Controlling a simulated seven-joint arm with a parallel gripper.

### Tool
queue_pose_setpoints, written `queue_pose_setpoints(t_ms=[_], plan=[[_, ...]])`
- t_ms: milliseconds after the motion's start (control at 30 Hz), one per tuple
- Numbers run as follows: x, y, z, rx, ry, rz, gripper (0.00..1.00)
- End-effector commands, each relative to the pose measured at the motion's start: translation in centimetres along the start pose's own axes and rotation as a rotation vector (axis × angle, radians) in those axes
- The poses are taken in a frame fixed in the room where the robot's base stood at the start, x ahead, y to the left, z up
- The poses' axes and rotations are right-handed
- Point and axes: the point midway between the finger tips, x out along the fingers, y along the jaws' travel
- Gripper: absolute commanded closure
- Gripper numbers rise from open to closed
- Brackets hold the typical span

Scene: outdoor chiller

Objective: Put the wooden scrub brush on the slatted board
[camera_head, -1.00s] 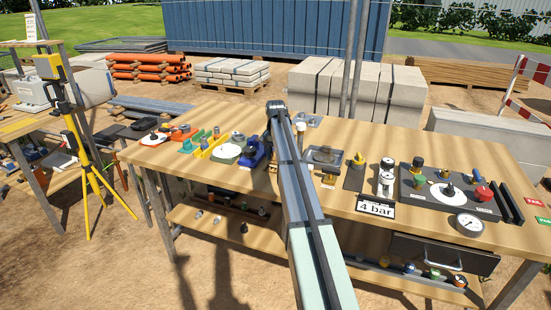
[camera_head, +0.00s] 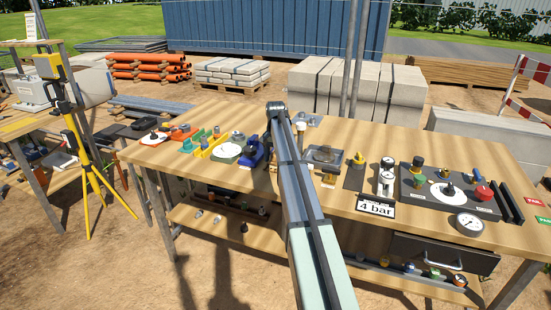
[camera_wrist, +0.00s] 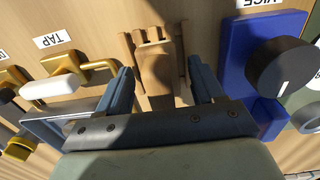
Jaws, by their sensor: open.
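In the wrist view, a light wooden block that looks like the scrub brush (camera_wrist: 155,75) lies between the fingers of my gripper (camera_wrist: 160,70). Narrow wooden slats show on both sides of it and appear to belong to the slatted board (camera_wrist: 127,48). The brush seems to rest on or among these slats, but I cannot tell whether it touches them. My fingers are open, one on each side, with gaps to the wood. The near end of the brush is hidden by my gripper. In the head view, my arm covers most of this spot, near the blue vice.
The blue vice (camera_wrist: 262,75) stands close to the right finger in the wrist view. A brass tap with a white handle (camera_wrist: 52,87) is close on the left. In the head view, the gauge (camera_head: 469,223) and valve panel (camera_head: 450,192) occupy the bench's right side.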

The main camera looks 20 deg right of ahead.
Motion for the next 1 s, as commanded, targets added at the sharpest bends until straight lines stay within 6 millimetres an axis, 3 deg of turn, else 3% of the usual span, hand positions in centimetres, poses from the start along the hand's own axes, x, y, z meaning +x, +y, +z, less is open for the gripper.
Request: queue_pose_setpoints(t_ms=[167, 633, 1000], plan=[[-1.7, 0.0, -0.1, 0.0, 0.001, 0.0, 0.32], [-9.9, 0.0, -0.1, 0.0, 0.001, -0.001, 0.32], [-12.2, 0.0, 0.0, 0.0, 0.0, 0.0, 0.32]])
